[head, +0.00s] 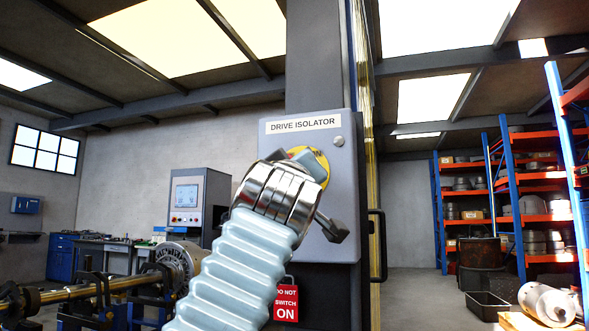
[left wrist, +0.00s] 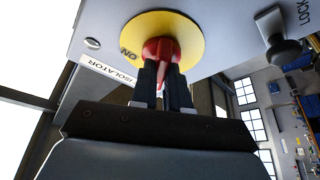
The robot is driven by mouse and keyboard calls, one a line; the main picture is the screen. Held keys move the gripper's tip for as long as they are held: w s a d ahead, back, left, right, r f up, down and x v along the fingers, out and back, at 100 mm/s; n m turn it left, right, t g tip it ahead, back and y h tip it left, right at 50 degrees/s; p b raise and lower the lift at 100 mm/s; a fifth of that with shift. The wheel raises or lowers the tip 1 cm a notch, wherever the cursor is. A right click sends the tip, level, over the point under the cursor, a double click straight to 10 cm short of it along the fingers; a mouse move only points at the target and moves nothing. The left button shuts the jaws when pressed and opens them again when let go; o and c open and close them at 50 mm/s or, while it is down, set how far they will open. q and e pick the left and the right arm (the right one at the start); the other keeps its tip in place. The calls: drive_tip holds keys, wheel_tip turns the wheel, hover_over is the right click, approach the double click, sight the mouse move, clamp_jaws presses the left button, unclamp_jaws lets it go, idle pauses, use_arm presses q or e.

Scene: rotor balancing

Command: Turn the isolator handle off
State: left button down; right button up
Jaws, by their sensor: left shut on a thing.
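The grey drive isolator box (head: 345,180) stands in the middle of the head view, with a yellow disc (head: 323,158) on its face. In the left wrist view the red isolator handle (left wrist: 161,50) sits on the yellow disc (left wrist: 196,38), beside a printed ON mark. My left gripper (left wrist: 163,85) is shut on the handle, with one dark finger on each side of it. In the head view my left gripper (head: 306,160) and arm cover the handle and much of the disc. The handle's exact angle is hard to tell. My right gripper is not in view.
A dark knob (head: 333,229) sticks out low on the box; near the LOCK lettering a knob (left wrist: 283,50) also shows. A red "DO NOT SWITCH ON" tag (head: 286,303) hangs below. A shaft machine (head: 178,262) stands left; shelves (head: 515,200) stand right.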

use_arm(q)
drive_tip(key=shift+d+n+g+y+p, duration=0.1)
drive_tip(key=shift+n+g+y+p, duration=0.2)
drive_tip(key=shift+n+y+p, duration=1)
drive_tip(key=shift+n+h+b, duration=0.5)
drive_tip(key=shift+h+b, duration=0.1)
drive_tip(key=c, duration=1.1)
unclamp_jaws()
drive_tip(key=b+v, duration=0.8)
drive_tip(key=v, duration=0.5)
drive_tip(key=shift+s+f, duration=0.1)
drive_tip(key=shift+s, duration=0.3)
